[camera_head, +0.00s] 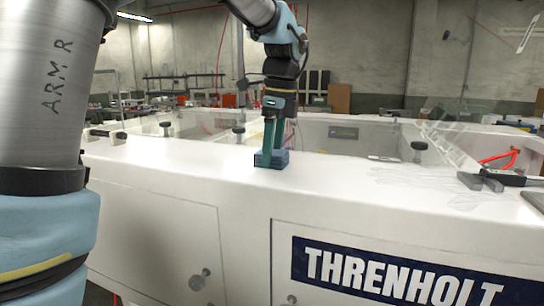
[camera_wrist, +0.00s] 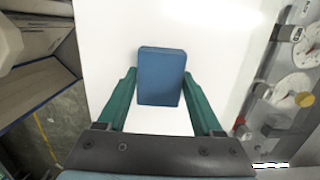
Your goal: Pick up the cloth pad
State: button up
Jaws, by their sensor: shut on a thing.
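The cloth pad (camera_head: 279,160) is a small blue block at the white counter's top, under my gripper in the head view. In the wrist view the pad (camera_wrist: 161,76) lies between the tips of the two green fingers. My gripper (camera_head: 273,148) points straight down and is shut on the pad. It also shows in the wrist view (camera_wrist: 160,85), with a finger on each side of the pad. Whether the pad's underside touches the counter is hard to tell.
The white counter top (camera_head: 330,180) is clear around the pad. A dark clamp-like tool (camera_head: 482,181) lies at the right. Black knobs (camera_head: 418,147) stand along the back, near clear panels. Round gauges (camera_wrist: 292,87) show at the right in the wrist view.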

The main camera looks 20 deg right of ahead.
aim_at(273, 152)
notch_tip(273, 152, up, 10)
jog(key=b, duration=0.1)
dwell(0.4)
